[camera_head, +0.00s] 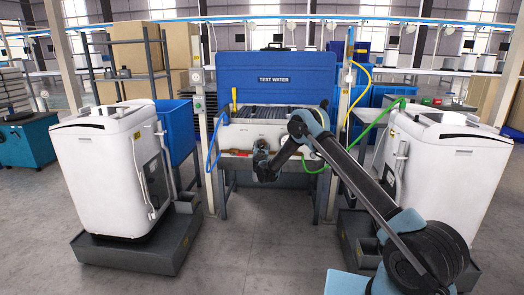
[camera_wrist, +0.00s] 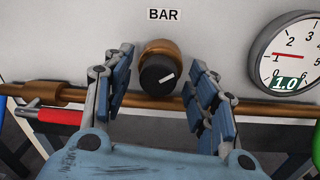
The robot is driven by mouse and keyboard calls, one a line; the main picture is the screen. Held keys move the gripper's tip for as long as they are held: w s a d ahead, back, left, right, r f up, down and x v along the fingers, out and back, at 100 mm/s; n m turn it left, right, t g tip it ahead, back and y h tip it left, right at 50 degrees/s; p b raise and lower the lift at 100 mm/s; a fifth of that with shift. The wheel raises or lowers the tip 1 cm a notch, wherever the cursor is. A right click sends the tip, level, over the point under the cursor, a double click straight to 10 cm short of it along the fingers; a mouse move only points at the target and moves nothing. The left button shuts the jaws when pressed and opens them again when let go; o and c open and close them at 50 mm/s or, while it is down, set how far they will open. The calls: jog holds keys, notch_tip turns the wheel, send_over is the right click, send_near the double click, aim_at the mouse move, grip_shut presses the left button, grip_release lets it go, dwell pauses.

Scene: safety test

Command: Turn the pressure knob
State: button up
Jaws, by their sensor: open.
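The pressure knob (camera_wrist: 158,75) is black with a white pointer line, set in a brass collar below the BAR label in the wrist view. My gripper (camera_wrist: 163,80) is open, with one blue-padded finger on each side of the knob and visible gaps to both. In the head view my gripper (camera_head: 264,165) is at the front of the white test water station (camera_head: 268,133); the knob cannot be made out there. A round pressure gauge (camera_wrist: 290,52) to the knob's right has a red needle and a 1.0 display.
A brass pipe (camera_wrist: 75,95) runs across just below the knob. A red-handled valve (camera_wrist: 60,116) is at its left. A blue hose (camera_head: 211,147) and a green hose (camera_head: 375,122) hang beside the station. White machines (camera_head: 100,175) (camera_head: 455,170) stand either side.

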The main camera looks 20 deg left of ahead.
jog(key=shift+c, duration=0.2)
jog(key=c, duration=1)
